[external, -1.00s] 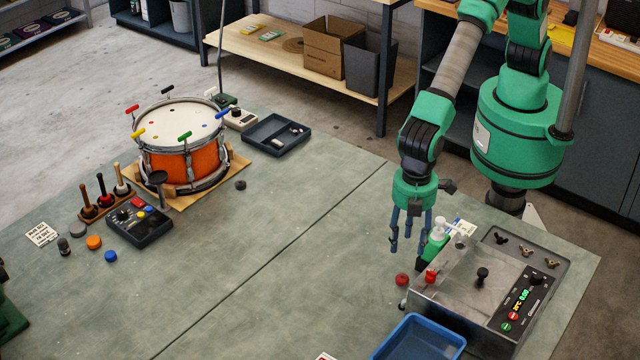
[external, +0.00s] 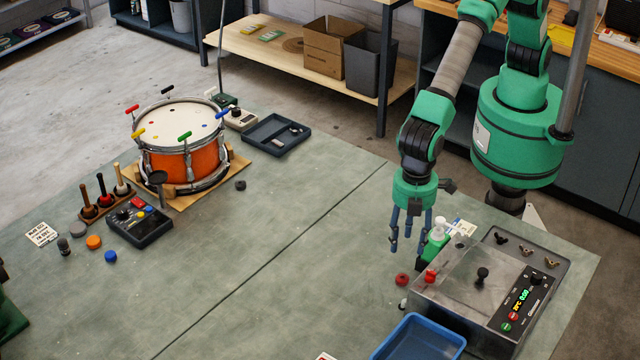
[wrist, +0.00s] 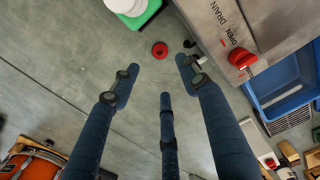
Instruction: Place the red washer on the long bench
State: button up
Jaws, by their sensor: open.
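The red washer (external: 402,279) lies flat on the grey-green work surface (external: 290,240), just left of the metal tank unit. In the wrist view the washer (wrist: 159,50) is a small red ring, apart from the fingers. My gripper (external: 408,243) hangs pointing down above the surface, behind the washer in the external view. Its three blue fingers (wrist: 160,84) are spread with nothing between them. A wooden bench (external: 275,62) stands at the back; I cannot tell which surface is the long bench.
The metal tank unit (external: 455,285) with a red drain valve (external: 431,276) is close beside the washer. A blue bin (external: 420,338) is in front. The drum (external: 185,150) is far left. The middle surface is clear.

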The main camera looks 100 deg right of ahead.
jog(key=w+d+r+m+t, duration=0.1)
jog(key=w+d+r, duration=0.1)
jog(key=d+r, duration=0.6)
jog(key=w+d+r+m, duration=0.1)
jog(key=w+d+r, duration=0.1)
jog(key=d+r, duration=0.7)
jog(key=s+d+r+m+t+y, duration=0.1)
jog(key=s+d+r, duration=0.1)
jog(key=d+r, duration=0.5)
jog(key=s+d+r+m+t, duration=0.15)
jog(key=d+r, duration=0.25)
jog(key=d, duration=0.6)
jog(key=s+d+r+m, duration=0.1)
jog(key=s+d+r, duration=0.2)
jog(key=s+d, duration=0.4)
jog(key=s+d+r+m, duration=0.1)
jog(key=s+d+r, duration=0.25)
jog(key=d, duration=0.55)
jog(key=s+d+m+t, duration=0.1)
jog(key=s+d, duration=0.3)
jog(key=s, duration=0.3)
jog(key=s+d+f+m+t+h, duration=0.1)
jog(key=s+d, duration=0.4)
jog(key=s, duration=0.2)
jog(key=shift+f+m, duration=0.15)
jog(key=shift+m, duration=0.2)
jog(key=shift+o, duration=0.5)
jog(key=shift+w, duration=0.1)
